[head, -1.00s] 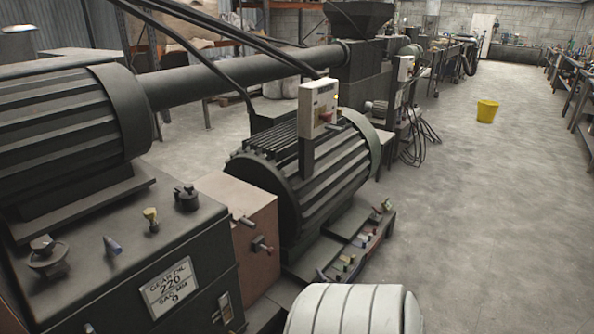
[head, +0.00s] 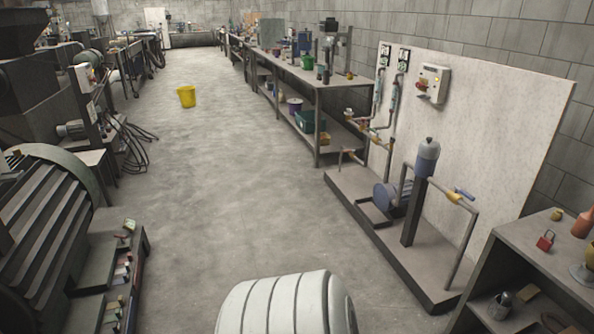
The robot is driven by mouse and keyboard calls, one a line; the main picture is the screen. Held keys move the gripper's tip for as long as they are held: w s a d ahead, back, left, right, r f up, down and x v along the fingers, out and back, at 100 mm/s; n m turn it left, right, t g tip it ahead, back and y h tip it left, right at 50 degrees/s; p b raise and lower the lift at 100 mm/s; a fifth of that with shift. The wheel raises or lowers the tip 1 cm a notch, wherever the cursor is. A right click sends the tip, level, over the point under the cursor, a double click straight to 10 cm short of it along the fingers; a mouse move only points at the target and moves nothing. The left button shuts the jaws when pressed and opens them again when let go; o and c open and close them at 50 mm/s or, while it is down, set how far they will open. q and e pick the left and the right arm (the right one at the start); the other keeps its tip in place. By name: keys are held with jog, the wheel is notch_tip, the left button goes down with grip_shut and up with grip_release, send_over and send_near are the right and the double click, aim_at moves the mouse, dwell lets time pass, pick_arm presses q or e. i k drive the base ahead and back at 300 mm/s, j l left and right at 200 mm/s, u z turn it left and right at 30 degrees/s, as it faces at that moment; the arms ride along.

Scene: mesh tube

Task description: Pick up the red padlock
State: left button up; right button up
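A small red padlock (head: 545,240) sits on top of the grey bench (head: 520,262) at the lower right of the head view. It stands near the left part of the bench top, with its shackle up. Neither of my grippers shows in the head view.
A pump on a low base plate (head: 405,262) stands left of the bench, before a white panel (head: 500,130). A big motor (head: 45,235) stands at left. A yellow bucket (head: 187,97) stands on the open concrete floor between.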

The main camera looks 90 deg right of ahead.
aim_at(544, 243)
jog(key=z, duration=4.4)
jog(key=i+l+u, duration=0.1)
jog(key=i+l, duration=0.15)
jog(key=i, duration=0.2)
jog(key=i+l+u, duration=0.15)
jog(key=i+l, duration=0.15)
jog(key=i, duration=0.15)
